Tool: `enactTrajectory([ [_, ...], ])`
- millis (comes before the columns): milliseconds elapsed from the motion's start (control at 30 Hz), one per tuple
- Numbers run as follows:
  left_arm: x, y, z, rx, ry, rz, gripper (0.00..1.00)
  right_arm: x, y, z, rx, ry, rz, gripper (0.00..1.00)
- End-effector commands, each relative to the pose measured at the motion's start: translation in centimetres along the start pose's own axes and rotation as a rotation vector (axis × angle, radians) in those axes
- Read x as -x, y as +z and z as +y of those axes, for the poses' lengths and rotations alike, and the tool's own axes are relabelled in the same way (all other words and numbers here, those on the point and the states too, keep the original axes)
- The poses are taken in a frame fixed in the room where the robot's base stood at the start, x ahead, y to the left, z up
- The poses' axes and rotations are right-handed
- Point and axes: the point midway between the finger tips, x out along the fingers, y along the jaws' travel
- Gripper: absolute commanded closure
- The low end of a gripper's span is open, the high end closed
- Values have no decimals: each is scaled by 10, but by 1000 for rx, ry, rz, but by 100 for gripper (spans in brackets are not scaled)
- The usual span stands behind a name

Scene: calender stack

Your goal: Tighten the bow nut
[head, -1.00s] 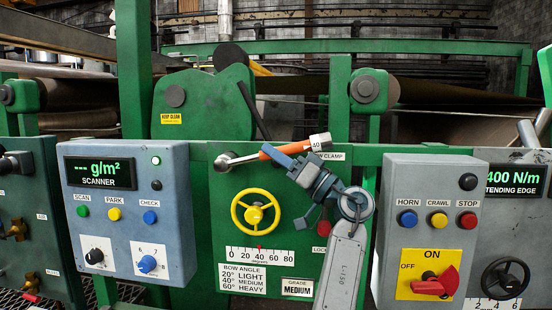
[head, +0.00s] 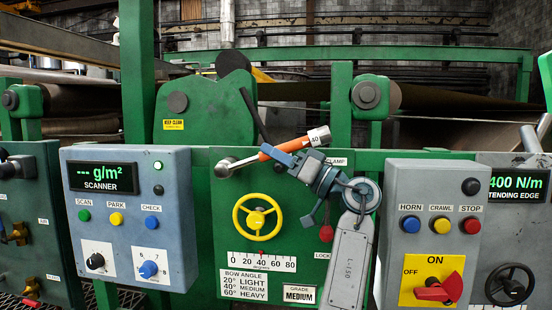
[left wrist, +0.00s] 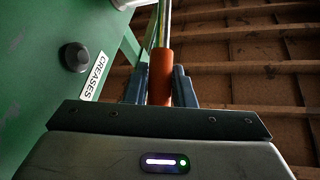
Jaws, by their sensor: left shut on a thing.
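A wrench with an orange handle (head: 267,153) slants up to the right across the green panel. Its steel head (head: 227,165) sits at the upper left of the panel, over the spot where the bow nut would be; the nut itself is hidden. A white block with small digits (head: 319,136) is at the other end. In the left wrist view, the orange handle (left wrist: 160,77) stands between the two blue-grey fingers. My right gripper is not in view.
The yellow handwheel (head: 257,217) and bow angle scale (head: 262,262) lie below the wrench. A dark lever (head: 254,114) rises just above it. The scanner box (head: 128,217) is at left, the horn, crawl and stop box (head: 437,255) at right.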

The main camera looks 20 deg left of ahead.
Motion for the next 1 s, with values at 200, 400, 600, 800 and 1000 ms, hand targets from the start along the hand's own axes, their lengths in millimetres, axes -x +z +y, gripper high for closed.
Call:
enactTrajectory([
  [200,0,0,-2,0,-1,1,100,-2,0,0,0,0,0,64],
  [400,0,0,-1,0,-1,1,100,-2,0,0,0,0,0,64],
  [600,1,1,-1,-1,-1,1,100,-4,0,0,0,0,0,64],
  [800,1,1,0,-4,1,1,100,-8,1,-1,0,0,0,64],
  [1000,0,0,-1,-5,1,0,100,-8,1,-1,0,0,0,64],
])
